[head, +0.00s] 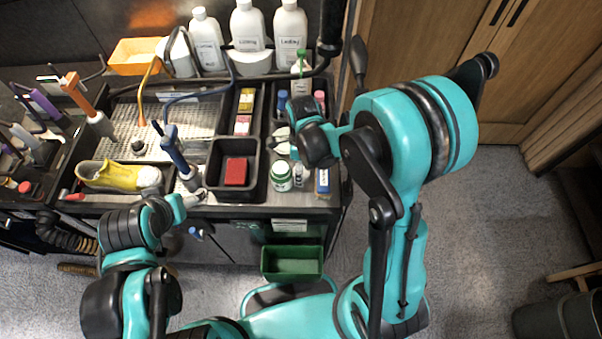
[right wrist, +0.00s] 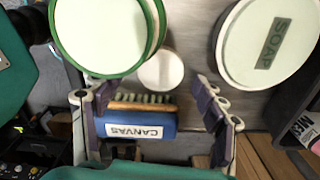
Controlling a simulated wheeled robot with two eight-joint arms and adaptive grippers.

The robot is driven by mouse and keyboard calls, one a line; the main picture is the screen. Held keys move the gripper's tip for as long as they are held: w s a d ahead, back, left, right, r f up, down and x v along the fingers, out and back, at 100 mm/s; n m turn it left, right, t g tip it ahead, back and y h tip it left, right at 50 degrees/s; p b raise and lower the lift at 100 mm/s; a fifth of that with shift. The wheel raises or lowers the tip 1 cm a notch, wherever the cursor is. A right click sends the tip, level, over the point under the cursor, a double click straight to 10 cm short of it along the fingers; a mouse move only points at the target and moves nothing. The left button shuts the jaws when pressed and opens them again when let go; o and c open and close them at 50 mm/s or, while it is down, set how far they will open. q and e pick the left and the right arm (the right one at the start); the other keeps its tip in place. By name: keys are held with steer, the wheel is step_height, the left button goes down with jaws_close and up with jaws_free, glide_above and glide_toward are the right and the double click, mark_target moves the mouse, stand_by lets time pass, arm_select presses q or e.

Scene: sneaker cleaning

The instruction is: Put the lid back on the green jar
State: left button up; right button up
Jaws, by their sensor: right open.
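The green jar (head: 282,176), white with a green band, stands at the right front of the workbench. A green-rimmed white round face, apparently the jar (right wrist: 97,36), fills the upper left of the right wrist view. A pale disc marked SOAP (right wrist: 265,42) is at upper right there; I cannot tell whether it is the lid. In the head view, my right gripper (head: 281,140) hangs just behind the jar. My left gripper (head: 191,192) is at the front edge near a blue-handled tool; its jaw opening is unclear.
A blue CANVAS brush (right wrist: 138,122) and a small white round item (right wrist: 160,69) lie near the right fingers. A black tray with a red block (head: 236,171) is left of the jar. A yellow sneaker (head: 112,175) lies farther left. White bottles (head: 290,35) stand behind.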

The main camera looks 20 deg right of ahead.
steer(key=shift+f, duration=0.5)
steer(key=c, duration=0.8)
steer(key=shift+o, duration=0.2)
step_height(320, 180, up, 18)
steer(key=p, duration=0.4)
steer(key=shift+p, duration=0.3)
